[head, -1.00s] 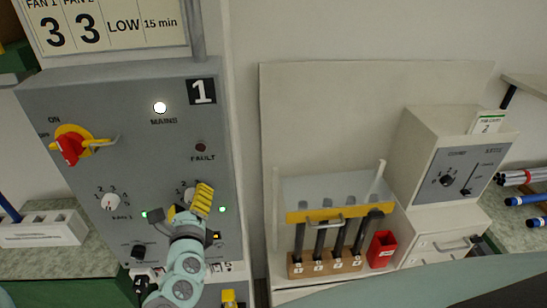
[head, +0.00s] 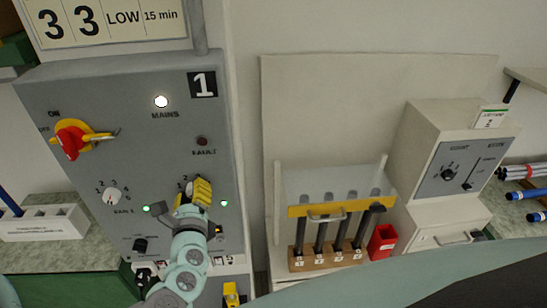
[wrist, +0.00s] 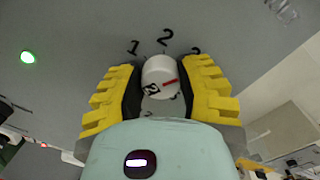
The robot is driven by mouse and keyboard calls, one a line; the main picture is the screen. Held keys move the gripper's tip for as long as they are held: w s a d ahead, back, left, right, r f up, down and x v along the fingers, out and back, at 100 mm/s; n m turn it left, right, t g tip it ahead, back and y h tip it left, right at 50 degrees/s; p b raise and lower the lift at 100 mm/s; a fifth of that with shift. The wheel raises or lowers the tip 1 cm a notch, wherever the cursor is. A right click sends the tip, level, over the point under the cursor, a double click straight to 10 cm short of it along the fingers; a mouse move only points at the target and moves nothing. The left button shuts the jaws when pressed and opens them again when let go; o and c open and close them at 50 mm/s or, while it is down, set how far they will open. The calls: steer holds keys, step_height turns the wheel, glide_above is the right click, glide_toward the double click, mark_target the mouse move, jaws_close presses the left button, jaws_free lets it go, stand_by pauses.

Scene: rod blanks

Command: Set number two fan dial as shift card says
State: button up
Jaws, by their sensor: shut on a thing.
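The shift card (head: 105,22) at the top left reads 3, 3, LOW and 15 min, its headings cut off. Below it is the grey panel (head: 115,75) marked 1. My gripper (head: 199,188) is at the number two fan dial, which it mostly hides in the head view. In the wrist view the white dial (wrist: 158,72) sits between the yellow fingers of my gripper (wrist: 161,88), which are shut on it. Numbers 1, 2 and 3 show around the dial. Its red mark lies to the right of its middle, slanting up toward the right finger, below the 3.
The fan 1 dial (head: 112,195) is left of my gripper. A red and yellow mains switch (head: 72,140) is higher up, with the white mains lamp (head: 161,101) lit. A rack of dark rods (head: 330,235) and a red bin (head: 382,242) stand to the right.

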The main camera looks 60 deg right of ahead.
jaws_close()
steer(key=shift+f+b, duration=0.15)
steer(key=shift+b, duration=0.25)
steer(key=shift+n+b, duration=0.6)
steer(key=shift+b, duration=0.05)
steer(key=o, duration=1)
jaws_free()
steer(key=shift+r, duration=0.2)
steer(key=v, duration=1.2)
